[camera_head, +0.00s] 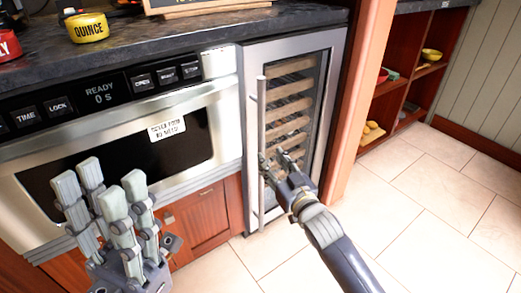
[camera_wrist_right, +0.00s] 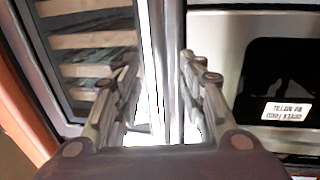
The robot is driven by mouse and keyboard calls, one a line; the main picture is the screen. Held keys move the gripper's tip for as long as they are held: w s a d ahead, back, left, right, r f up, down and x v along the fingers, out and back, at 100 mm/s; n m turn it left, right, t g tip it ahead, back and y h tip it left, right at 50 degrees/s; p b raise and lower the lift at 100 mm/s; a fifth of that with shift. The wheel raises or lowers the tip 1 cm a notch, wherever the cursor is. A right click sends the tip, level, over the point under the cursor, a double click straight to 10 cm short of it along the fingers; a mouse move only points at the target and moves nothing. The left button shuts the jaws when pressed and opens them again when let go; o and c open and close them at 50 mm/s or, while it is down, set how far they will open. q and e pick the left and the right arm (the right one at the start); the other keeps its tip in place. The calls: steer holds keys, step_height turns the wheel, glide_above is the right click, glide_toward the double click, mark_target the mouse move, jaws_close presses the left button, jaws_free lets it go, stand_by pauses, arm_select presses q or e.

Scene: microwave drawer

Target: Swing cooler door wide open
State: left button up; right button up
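The cooler door (camera_head: 331,72) is a glass panel in a silver frame, with racks of wooden slats behind it. It looks shut. Its handle (camera_head: 261,105) is a tall upright metal bar along the left edge. My right gripper (camera_head: 273,156) is at the handle, at its middle to lower part. In the right wrist view its fingers (camera_wrist_right: 160,78) are apart, with the bright handle bar (camera_wrist_right: 172,30) between them; contact cannot be made out. My left gripper (camera_head: 104,190) is open and empty, in front of the microwave at lower left.
The microwave drawer (camera_head: 105,128) is left of the cooler, above a red wooden cabinet (camera_head: 203,216). A dark countertop (camera_head: 200,34) runs above, with a yellow quince tin (camera_head: 87,27). An orange post (camera_head: 359,90) borders the cooler's right. Tiled floor (camera_head: 430,215) is clear at right.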

mark_target(263, 150)
steer(key=b+x, duration=0.1)
steer(key=x, duration=0.2)
steer(key=b+x, duration=0.1)
steer(key=x, duration=0.2)
steer(key=shift+w+f, duration=0.1)
steer(key=shift+f, duration=0.1)
steer(key=shift+b+x, duration=0.3)
steer(key=shift+x, duration=0.5)
steer(key=shift+r, duration=0.1)
jaws_close()
